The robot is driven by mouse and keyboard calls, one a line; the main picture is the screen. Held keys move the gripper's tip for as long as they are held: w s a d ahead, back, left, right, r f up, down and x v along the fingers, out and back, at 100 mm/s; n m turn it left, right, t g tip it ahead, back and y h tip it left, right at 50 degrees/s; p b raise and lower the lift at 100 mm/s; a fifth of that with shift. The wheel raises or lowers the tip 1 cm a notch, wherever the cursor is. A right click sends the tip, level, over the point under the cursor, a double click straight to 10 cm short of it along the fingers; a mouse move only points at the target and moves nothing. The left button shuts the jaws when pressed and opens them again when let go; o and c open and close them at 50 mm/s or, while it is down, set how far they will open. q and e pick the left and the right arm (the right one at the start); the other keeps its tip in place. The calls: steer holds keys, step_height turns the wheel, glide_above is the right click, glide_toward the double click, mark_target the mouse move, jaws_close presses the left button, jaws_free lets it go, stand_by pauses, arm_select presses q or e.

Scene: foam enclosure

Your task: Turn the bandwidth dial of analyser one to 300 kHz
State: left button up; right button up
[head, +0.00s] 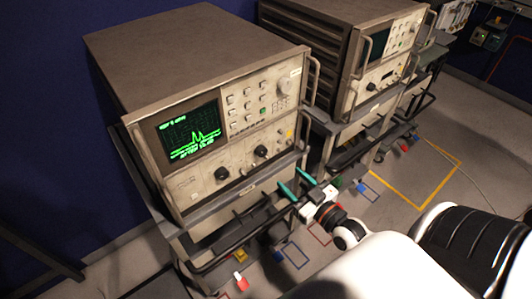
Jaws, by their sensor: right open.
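A beige analyser (190,55) stands at the left on a cart, its lit screen (192,131) showing a green trace. Its lower front panel has two black dials, a left one (221,173) and a right one (261,151). A larger grey knob (284,86) sits at its upper right. The labels are too small to read, so I cannot tell which dial is bandwidth or its setting. My right gripper (296,183) is open and empty, its teal fingers in front of and below the panel's right side, apart from both dials. My left gripper is out of view.
Metal handles (311,90) stick out at the analyser's front edges. A second analyser (380,55) stands on a cart to the right. Coloured blocks and floor outlines, including a yellow one (440,183), lie below. A blue wall is at the left.

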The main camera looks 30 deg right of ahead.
mark_target(264, 153)
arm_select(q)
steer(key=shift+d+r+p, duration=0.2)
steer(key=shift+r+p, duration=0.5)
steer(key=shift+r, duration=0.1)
arm_select(e)
steer(key=w, duration=1.1)
steer(key=shift+w+a+f, duration=0.1)
steer(key=shift+w+a, duration=0.2)
steer(key=shift+w, duration=0.1)
steer(key=shift+c, duration=0.5)
steer(key=c, duration=0.9)
